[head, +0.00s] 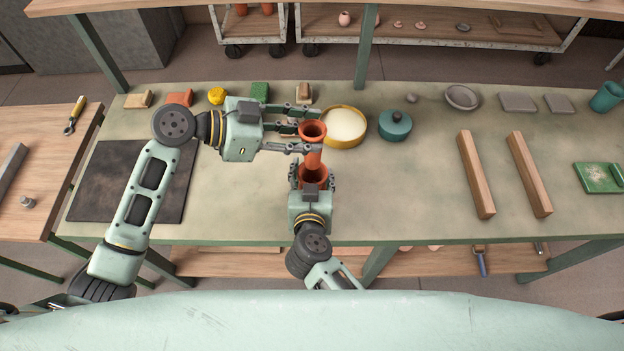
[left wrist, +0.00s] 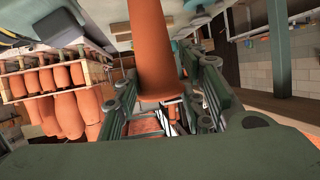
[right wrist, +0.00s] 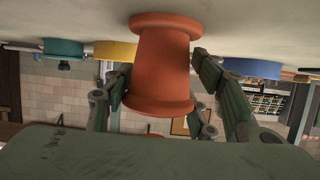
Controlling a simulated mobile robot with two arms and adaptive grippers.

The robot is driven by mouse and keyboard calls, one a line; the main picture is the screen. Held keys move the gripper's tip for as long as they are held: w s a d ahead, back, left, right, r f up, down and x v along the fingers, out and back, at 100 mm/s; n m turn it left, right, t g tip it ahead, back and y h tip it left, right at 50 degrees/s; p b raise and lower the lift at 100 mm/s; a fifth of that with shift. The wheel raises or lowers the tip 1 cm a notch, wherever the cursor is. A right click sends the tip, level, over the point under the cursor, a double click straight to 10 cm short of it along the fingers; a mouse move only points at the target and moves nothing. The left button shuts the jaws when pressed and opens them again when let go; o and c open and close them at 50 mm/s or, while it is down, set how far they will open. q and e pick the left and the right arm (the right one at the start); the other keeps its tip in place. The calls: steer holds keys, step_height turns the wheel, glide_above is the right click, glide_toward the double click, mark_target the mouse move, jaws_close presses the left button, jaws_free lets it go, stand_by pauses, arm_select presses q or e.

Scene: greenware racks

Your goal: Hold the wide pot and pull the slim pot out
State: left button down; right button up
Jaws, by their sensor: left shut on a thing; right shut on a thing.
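The slim pot (head: 313,159) is terracotta with a flared rim. My left gripper (head: 316,131) is shut on it, with fingers on both sides just below the rim. It also fills the middle of the left wrist view (left wrist: 153,50). The wide pot (head: 313,174) is below it in the head view, and my right gripper (head: 312,183) is shut around it. The right wrist view shows the wide pot (right wrist: 158,68) between the fingers, one end near the tabletop. The slim pot's lower end overlaps the wide pot's mouth in the head view; I cannot tell whether it is still inside.
A yellow bowl (head: 361,127) with pale contents stands close right of the left fingertips. A teal lidded jar (head: 395,126) is farther right. Two wooden bars (head: 476,175) lie on the right. A dark board (head: 120,185) lies left. The table between jar and bars is clear.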

arm_select(q)
steer(key=shift+r+p, duration=0.4)
steer(key=shift+r, duration=0.05)
stand_by(0.6)
arm_select(e)
steer(key=shift+r, duration=0.15)
arm_select(q)
steer(key=r+v, duration=0.1)
steer(key=v, duration=0.7)
steer(key=shift+w+d, duration=0.15)
steer(key=shift+w, duration=0.15)
stand_by(0.5)
arm_select(e)
steer(key=shift+c, duration=0.7)
arm_select(q)
steer(key=shift+r, duration=0.1)
arm_select(e)
steer(key=o, duration=1.6)
steer(key=shift+c, duration=0.2)
